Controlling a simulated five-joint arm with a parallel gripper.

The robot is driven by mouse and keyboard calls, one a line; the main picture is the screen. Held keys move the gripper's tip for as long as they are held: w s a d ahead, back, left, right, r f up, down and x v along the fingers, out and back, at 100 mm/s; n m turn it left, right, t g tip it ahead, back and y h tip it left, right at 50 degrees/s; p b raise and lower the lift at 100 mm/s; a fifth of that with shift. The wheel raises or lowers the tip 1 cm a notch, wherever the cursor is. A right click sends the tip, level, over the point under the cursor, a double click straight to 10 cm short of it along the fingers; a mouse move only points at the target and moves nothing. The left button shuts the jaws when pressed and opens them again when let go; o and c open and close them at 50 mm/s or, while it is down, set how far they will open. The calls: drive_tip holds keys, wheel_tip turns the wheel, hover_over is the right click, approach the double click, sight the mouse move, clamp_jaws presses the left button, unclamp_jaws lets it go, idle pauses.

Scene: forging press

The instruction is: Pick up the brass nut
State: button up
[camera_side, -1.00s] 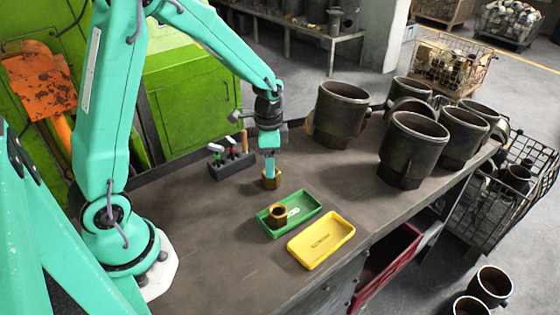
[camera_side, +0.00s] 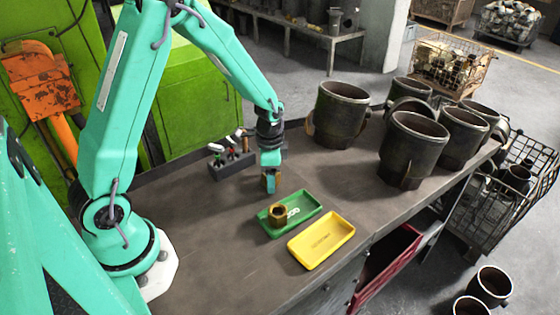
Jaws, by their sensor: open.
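A brass nut (camera_side: 277,180) stands on the bench top, behind the green tray. My gripper (camera_side: 271,184) points straight down at it, with its teal fingers open around it. The near finger covers the middle of the nut, and I cannot tell whether either finger touches it. A second brass-coloured nut (camera_side: 278,215) with a dark hole sits in the left part of the green tray (camera_side: 306,201).
A yellow tray (camera_side: 321,240) lies in front of the green one. A dark tool holder (camera_side: 231,165) stands behind my gripper to the left. Several large dark metal cylinders (camera_side: 412,148) crowd the right side. The bench (camera_side: 215,235) is clear at front left.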

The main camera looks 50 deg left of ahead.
drive_tip(key=shift+c, duration=0.4)
drive_tip(key=c, duration=1.3)
drive_tip(key=shift+r, duration=0.15)
drive_tip(key=shift+r, duration=0.8)
wheel_tip(320, 180, up, 2)
drive_tip(key=shift+w+r, duration=0.1)
drive_tip(key=s+d+r, duration=0.1)
drive_tip(key=d+r, duration=0.1)
drive_tip(key=d, duration=0.1)
drive_tip(key=s+d+r, duration=0.2)
drive_tip(key=d, duration=0.2)
drive_tip(key=s+d+r, duration=0.2)
drive_tip(key=d+r, duration=0.1)
drive_tip(key=shift+d, duration=0.3)
drive_tip(key=w+a+r+n, duration=0.4)
drive_tip(key=r, duration=0.1)
drive_tip(key=w+a+r+n, duration=0.2)
drive_tip(key=n, duration=0.1)
drive_tip(key=shift+w+a+r, duration=0.1)
drive_tip(key=shift+a+r, duration=0.2)
drive_tip(key=shift+r, duration=0.1)
